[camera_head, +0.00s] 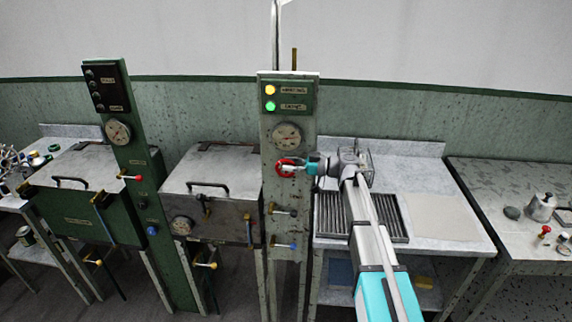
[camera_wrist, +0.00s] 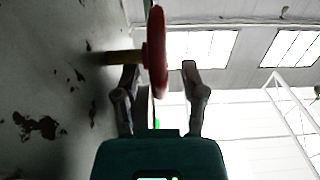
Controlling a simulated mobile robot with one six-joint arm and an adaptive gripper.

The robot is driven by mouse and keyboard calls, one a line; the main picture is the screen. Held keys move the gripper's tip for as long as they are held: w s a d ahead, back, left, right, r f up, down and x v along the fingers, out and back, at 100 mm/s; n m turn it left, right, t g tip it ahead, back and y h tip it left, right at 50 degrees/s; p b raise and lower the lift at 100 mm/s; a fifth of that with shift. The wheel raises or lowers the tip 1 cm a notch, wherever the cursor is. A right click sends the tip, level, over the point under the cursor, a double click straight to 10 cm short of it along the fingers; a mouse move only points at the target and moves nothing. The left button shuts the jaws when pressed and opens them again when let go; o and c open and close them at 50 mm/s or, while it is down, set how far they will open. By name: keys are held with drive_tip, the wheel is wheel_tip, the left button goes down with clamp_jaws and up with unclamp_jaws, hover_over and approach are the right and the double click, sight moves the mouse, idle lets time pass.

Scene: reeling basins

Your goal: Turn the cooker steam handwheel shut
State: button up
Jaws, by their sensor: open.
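The red handwheel (camera_head: 284,168) is mounted on the grey column (camera_head: 268,130), below a round gauge (camera_head: 286,136). In the wrist view the red handwheel (camera_wrist: 157,52) is seen edge-on, with a brass stem (camera_wrist: 122,57) running to the speckled wall face at left. My gripper (camera_head: 300,168) reaches in from the right at the handwheel. In the wrist view my gripper (camera_wrist: 160,70) has its two fingers apart, with the wheel's rim between them, nearer the left finger. I cannot tell whether the left finger touches the wheel or its stem.
A yellow lamp (camera_head: 270,90) and a green lamp (camera_head: 270,106) are lit above the gauge. A lidded metal basin (camera_head: 215,168) stands left, a counter (camera_head: 440,190) right.

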drive_tip(key=shift+a, duration=0.55)
clamp_jaws()
